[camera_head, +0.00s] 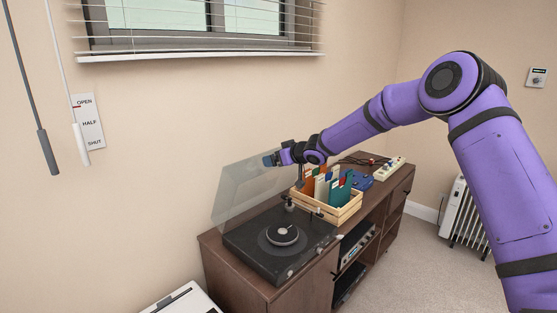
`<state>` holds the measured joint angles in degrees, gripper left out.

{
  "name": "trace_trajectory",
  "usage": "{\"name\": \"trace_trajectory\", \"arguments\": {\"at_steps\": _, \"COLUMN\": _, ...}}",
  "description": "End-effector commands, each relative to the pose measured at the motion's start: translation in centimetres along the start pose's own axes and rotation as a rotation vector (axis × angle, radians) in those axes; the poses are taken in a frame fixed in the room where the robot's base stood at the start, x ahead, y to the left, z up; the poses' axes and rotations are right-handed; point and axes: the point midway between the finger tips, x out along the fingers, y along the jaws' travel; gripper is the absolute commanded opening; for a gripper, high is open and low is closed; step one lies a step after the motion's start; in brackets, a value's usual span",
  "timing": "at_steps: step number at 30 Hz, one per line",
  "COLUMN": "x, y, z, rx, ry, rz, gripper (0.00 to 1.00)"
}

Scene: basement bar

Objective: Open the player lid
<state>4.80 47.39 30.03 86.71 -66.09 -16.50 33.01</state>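The record player (260,246) is black, with a round platter (282,233), and sits on the brown wooden cabinet (222,262). Its clear, smoky lid (240,187) stands raised and tilted back toward the wall, with the platter uncovered. My gripper (268,160) is at the upper right part of the lid, pointing left. It overlaps the lid's edge in the picture; I cannot tell whether it touches. The fingers are too small to show whether they are open or shut.
A wooden crate of record sleeves (342,213) stands right of the player, below my wrist. A blue device (361,180) and a pale power strip (389,169) lie farther right. The window blind (200,54) hangs above. A white radiator (468,220) stands right; the floor between is clear.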

Motion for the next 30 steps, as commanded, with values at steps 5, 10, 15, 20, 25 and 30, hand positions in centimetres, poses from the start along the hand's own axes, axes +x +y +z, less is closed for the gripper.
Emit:
{"name": "trace_trajectory", "arguments": {"at_steps": 5, "x": 0.0, "y": -0.1, "z": 0.2, "rx": 0.001, "ry": -0.003, "rz": -0.001, "gripper": 1.00}}
{"name": "trace_trajectory", "arguments": {"at_steps": 10, "x": -0.5, "y": 0.0, "z": 0.2, "rx": 0.002, "ry": -0.005, "rz": -0.001, "gripper": 1.00}}
{"name": "trace_trajectory", "arguments": {"at_steps": 15, "x": -2.9, "y": 0.0, "z": 0.2, "rx": 0.000, "ry": -0.005, "rz": 0.001, "gripper": 1.00}}
{"name": "trace_trajectory", "arguments": {"at_steps": 20, "x": -6.1, "y": 0.1, "z": 0.2, "rx": 0.001, "ry": -0.005, "rz": 0.002, "gripper": 1.00}}
{"name": "trace_trajectory", "arguments": {"at_steps": 25, "x": -8.8, "y": 0.0, "z": 0.1, "rx": 0.000, "ry": -0.003, "rz": 0.001, "gripper": 1.00}}
{"name": "trace_trajectory", "arguments": {"at_steps": 30, "x": -10.4, "y": 0.0, "z": 0.1, "rx": 0.001, "ry": -0.003, "rz": 0.000, "gripper": 1.00}}
